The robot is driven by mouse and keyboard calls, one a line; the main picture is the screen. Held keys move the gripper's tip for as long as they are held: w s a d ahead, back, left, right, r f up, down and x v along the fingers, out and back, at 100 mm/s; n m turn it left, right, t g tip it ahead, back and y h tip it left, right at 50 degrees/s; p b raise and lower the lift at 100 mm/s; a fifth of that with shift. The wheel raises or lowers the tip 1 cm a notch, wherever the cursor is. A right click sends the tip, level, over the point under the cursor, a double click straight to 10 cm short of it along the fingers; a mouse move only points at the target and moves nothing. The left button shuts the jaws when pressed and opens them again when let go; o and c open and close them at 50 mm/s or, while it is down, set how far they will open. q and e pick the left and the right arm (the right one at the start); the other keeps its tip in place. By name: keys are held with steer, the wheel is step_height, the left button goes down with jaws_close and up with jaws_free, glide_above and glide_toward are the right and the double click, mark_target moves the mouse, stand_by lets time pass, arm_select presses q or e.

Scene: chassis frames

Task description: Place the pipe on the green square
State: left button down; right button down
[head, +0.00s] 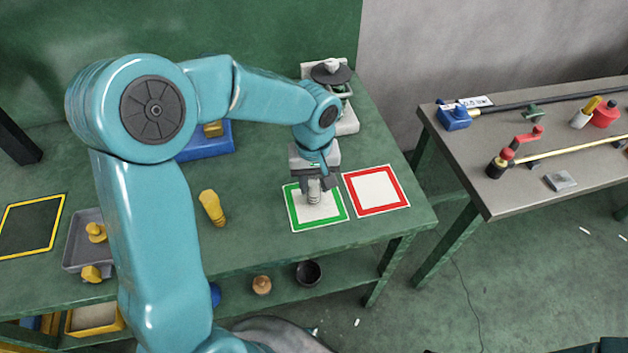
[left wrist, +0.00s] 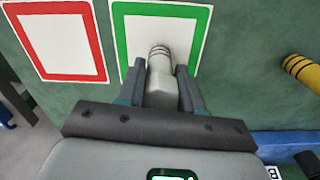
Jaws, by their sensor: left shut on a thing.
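The pipe (head: 314,191) is a short grey piece with dark rings at its end. My left gripper (head: 312,178) is shut on it, over the green square (head: 320,221), a white sheet with a green border. In the left wrist view the pipe (left wrist: 161,65) sits between the two fingers of the gripper (left wrist: 163,82), its ringed end over the white middle of the green square (left wrist: 122,40). Whether the pipe touches the sheet I cannot tell. My right gripper is not in view.
A red-bordered square (head: 376,205) lies right of the green one. A yellow piece (head: 211,207) lies to the left on the green table. A grey tray (head: 72,243) with yellow parts is farther left. A second table (head: 520,205) with tools stands at the right.

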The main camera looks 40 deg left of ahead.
arm_select(q)
steer(key=shift+w+d+f, duration=0.1)
steer(key=shift+f, duration=0.15)
steer(key=c, duration=0.7)
jaws_free()
steer(key=shift+c, duration=0.2)
steer(key=shift+r, duration=0.3)
step_height(320, 180, up, 12)
steer(key=shift+f, duration=0.1)
